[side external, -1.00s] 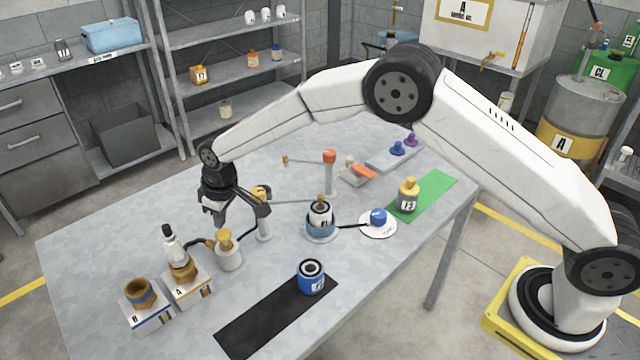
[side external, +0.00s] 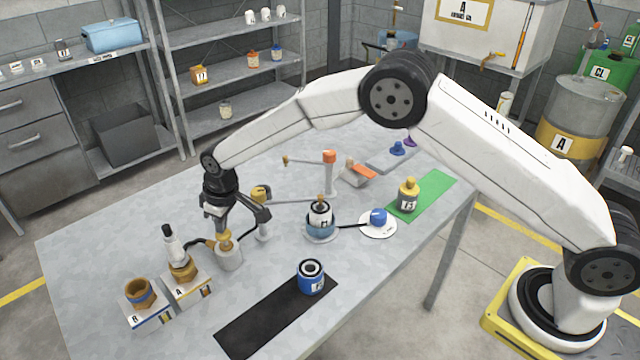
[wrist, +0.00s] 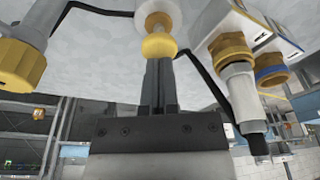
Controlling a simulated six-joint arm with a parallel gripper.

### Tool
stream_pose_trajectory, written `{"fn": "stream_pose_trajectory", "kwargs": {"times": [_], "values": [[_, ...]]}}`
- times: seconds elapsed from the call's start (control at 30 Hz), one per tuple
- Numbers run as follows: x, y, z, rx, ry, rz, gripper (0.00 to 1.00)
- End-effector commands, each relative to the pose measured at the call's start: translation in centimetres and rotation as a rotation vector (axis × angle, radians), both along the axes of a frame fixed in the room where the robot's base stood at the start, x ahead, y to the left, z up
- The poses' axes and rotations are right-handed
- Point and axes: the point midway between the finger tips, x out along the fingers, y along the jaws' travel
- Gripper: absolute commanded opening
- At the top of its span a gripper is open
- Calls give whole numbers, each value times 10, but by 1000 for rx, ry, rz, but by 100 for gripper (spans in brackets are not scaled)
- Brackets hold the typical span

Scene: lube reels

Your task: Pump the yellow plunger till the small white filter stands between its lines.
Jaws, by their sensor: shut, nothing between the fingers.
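The yellow plunger (side external: 225,241) is a rounded knob on top of a small white pump body (side external: 229,259) at the table's left front. My gripper (side external: 223,230) is shut, empty and points down right over the knob. In the wrist view the closed fingertips (wrist: 160,62) meet or nearly meet the yellow knob (wrist: 159,46); I cannot tell if they press it. The small white filter (side external: 174,250) with a dark top stands upright in a brass cup on the stand marked A (side external: 188,290). It also shows in the wrist view (wrist: 241,92). Its lines are too small to make out.
A black hose (side external: 205,243) runs by the pump. Stand B (side external: 148,312) with an empty brass cup is at left. A post with a yellow head (side external: 260,195) stands close behind my gripper. A blue canister (side external: 311,284) sits on a black mat (side external: 250,330).

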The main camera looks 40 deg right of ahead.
Motion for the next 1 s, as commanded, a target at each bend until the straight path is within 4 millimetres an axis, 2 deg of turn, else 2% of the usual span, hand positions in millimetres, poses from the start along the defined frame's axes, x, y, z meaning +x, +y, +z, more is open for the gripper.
{"fn": "stream_pose_trajectory", "kwargs": {"times": [1.0], "values": [[-1, 0, -30, -1, 2, 0, 0]]}}
